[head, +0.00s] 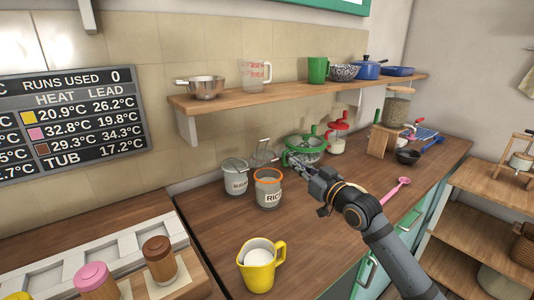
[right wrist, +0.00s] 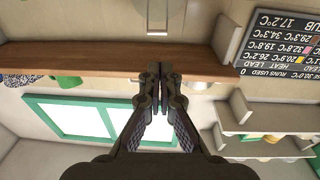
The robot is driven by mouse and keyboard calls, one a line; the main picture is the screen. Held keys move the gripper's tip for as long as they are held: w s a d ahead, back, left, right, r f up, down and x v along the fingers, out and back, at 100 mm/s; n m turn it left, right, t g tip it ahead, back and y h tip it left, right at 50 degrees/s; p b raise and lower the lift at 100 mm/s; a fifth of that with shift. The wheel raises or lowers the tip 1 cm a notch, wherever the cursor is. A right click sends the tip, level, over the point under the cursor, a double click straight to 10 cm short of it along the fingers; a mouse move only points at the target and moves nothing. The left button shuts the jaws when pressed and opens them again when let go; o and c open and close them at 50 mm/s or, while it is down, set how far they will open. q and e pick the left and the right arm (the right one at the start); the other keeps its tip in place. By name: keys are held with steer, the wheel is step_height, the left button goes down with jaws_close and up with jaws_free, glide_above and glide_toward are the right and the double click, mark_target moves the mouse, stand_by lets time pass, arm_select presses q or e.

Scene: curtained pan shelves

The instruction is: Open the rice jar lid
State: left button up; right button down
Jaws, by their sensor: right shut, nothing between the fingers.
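The rice jar (head: 268,192) stands on the wooden counter in the head view, clear with a dark label and an orange ring at its rim. A clear lid with wire (head: 264,152) appears raised and tilted behind the rim, so the jar looks open. My right gripper (head: 292,161) is just right of the jar's rim, in front of the green colander; it looks apart from the jar. In the right wrist view the right gripper (right wrist: 158,68) has its fingers together with nothing between them. My left gripper is not in view.
A sugar jar (head: 235,180) stands close left of the rice jar. A green colander (head: 304,145) is behind my gripper. A yellow jug (head: 262,265) stands in front. A wall shelf (head: 290,94) with cookware runs above. The counter between jug and rice jar is clear.

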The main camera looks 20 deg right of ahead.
steer(key=w, duration=0.1)
steer(key=p, duration=0.2)
glide_toward(265, 141)
steer(key=w, duration=0.3)
steer(key=w+a, duration=0.1)
steer(key=w, duration=0.2)
steer(key=shift+a+r, duration=0.25)
steer(key=shift+a, duration=0.15)
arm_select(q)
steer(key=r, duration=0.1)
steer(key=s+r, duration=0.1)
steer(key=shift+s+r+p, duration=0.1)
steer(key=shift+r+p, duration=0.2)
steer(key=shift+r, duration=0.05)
arm_select(e)
steer(key=shift+w+a, duration=0.1)
steer(key=shift+w, duration=0.2)
